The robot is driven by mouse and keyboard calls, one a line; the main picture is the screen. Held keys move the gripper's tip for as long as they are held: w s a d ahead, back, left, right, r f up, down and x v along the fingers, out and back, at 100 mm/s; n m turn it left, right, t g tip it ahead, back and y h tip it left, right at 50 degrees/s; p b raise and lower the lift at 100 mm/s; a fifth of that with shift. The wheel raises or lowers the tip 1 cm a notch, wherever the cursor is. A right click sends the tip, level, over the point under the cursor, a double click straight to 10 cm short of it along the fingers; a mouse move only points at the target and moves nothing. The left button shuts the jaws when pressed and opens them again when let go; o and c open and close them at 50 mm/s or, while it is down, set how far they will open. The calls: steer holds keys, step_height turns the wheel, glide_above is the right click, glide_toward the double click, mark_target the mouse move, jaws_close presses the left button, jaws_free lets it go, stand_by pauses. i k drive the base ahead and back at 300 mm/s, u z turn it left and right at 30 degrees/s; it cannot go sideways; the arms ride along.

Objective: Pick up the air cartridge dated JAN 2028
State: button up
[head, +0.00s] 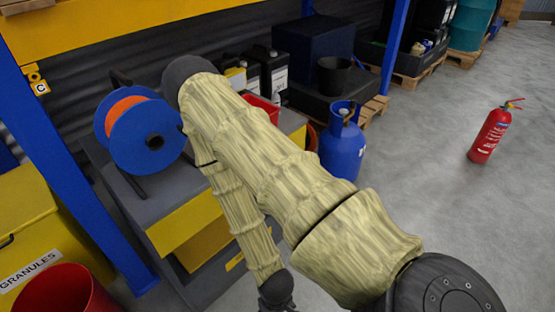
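I see no air cartridge dated JAN 2028 and no label with that date in the head view. My arm, in a pale yellow sleeve, crosses the middle of the picture and hides part of the grey and yellow cabinet (157,206) and its top. The forearm runs down to a dark wrist part at the bottom edge. My gripper's fingers lie below the picture, so their state and anything in them are hidden.
A blue and orange reel (118,160) stands on the cabinet. A blue gas cylinder (342,152) stands right of it. A red extinguisher (488,138) stands on open grey floor. A yellow granules bin (32,225), red bucket (65,290) and blue post (62,150) are left.

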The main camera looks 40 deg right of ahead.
mark_target(276, 98)
steer(key=z, duration=3.3)
steer(key=i, duration=1.9)
steer(key=u, duration=3.05)
